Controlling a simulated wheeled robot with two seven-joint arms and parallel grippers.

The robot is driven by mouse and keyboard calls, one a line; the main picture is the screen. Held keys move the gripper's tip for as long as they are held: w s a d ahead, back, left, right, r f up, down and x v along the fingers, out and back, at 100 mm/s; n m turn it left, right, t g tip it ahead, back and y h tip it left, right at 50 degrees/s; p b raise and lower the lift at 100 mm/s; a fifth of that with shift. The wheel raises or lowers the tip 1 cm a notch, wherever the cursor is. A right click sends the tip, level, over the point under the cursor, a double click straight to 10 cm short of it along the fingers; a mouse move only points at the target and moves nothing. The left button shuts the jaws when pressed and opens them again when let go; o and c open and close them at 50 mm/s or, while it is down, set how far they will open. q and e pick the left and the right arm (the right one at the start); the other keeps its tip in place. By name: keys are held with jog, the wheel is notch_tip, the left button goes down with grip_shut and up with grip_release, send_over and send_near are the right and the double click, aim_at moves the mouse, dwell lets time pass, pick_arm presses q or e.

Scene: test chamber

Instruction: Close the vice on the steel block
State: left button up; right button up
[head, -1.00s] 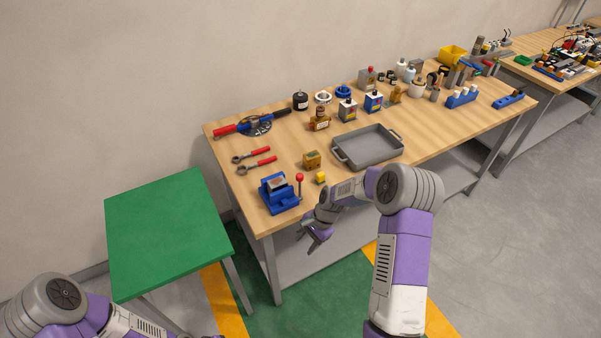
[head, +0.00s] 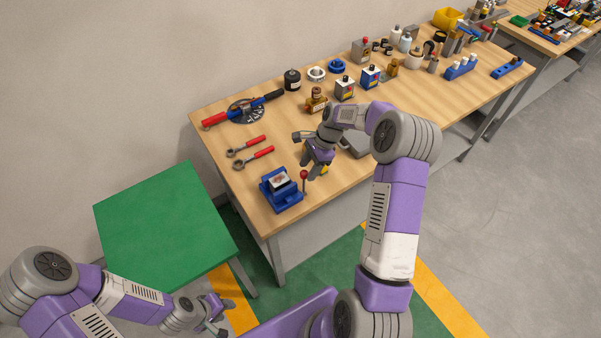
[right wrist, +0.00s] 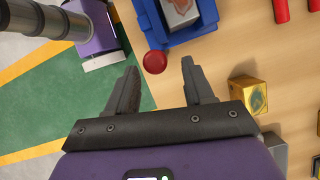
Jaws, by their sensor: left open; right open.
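The blue vice (head: 281,192) stands at the near left corner of the wooden bench. The steel block (head: 279,181) sits between its jaws; I cannot tell how tightly. Its handle has a red knob (head: 304,174) on the right side. In the right wrist view the vice (right wrist: 197,34) and block (right wrist: 180,12) are at the top, partly cut off, with the red knob (right wrist: 154,62) just beyond the fingertips. My right gripper (head: 314,175) is open and empty beside the knob; its fingers (right wrist: 160,72) are apart. My left gripper (head: 216,318) is open and empty, low beside the green table.
A brass block (right wrist: 249,94) lies right of my right gripper. Two red-handled wrenches (head: 252,157) lie behind the vice. A grey tray (head: 356,143) is partly hidden by my right arm. The green table (head: 165,225) is bare.

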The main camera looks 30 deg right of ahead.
aim_at(304, 178)
jog(key=x, duration=0.5)
jog(key=shift+s+a+f, duration=0.1)
jog(key=shift+s, duration=0.1)
jog(key=shift+s, duration=0.1)
grip_shut()
